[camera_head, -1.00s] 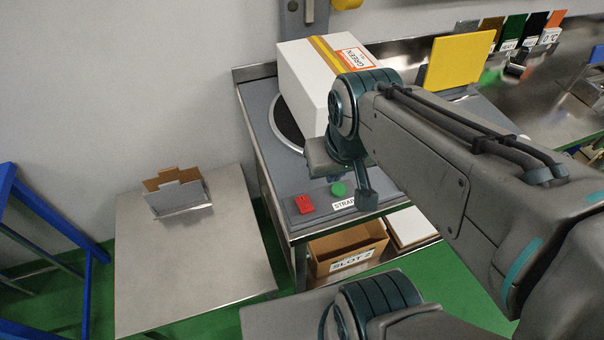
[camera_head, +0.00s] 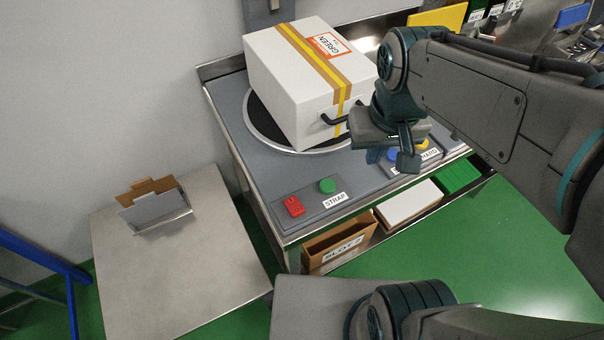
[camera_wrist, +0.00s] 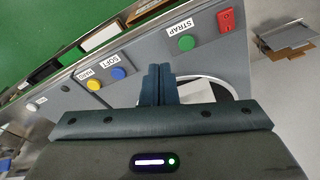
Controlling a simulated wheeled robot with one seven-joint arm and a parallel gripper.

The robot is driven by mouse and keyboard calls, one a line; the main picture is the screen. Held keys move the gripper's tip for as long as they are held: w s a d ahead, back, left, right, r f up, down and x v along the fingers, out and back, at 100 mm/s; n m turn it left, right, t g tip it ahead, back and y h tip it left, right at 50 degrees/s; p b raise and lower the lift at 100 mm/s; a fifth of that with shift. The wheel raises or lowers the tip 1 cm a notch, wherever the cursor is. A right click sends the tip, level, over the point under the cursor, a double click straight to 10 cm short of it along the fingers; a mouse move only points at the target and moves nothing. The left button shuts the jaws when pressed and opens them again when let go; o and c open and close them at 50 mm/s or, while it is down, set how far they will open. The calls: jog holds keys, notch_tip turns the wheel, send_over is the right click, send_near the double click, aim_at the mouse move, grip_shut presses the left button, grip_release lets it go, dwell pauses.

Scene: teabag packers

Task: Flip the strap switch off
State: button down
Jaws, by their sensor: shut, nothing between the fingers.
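The strap switch is a red rocker (camera_head: 293,207) on a grey panel at the front left corner of the bench, left of a round green button (camera_head: 327,186) and the STRAP label (camera_head: 335,200). In the wrist view the red switch (camera_wrist: 227,19) is at the upper right, with the green button (camera_wrist: 186,42) nearer the fingers. My gripper (camera_head: 407,160) is shut and empty, to the right of the switch and apart from it. The closed fingers (camera_wrist: 157,84) show in the wrist view. Which way the rocker is tipped is too small to tell.
A white GREEN carton (camera_head: 290,100) with yellow and tan straps stands on the round turntable (camera_head: 262,128), close beside my gripper. A blue button (camera_wrist: 118,73) and yellow button (camera_wrist: 94,86) sit along the same edge. A steel table (camera_head: 190,265) stands at left.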

jog(key=w+a+f+n+g, duration=0.2)
jog(key=w+a+n, duration=0.1)
jog(key=a, duration=0.7)
jog(key=n+g+h, duration=0.1)
jog(key=g, duration=0.1)
send_near(295, 207)
jog(key=x, duration=0.7)
jog(key=shift+s+r, duration=0.1)
jog(key=shift+s, duration=0.05)
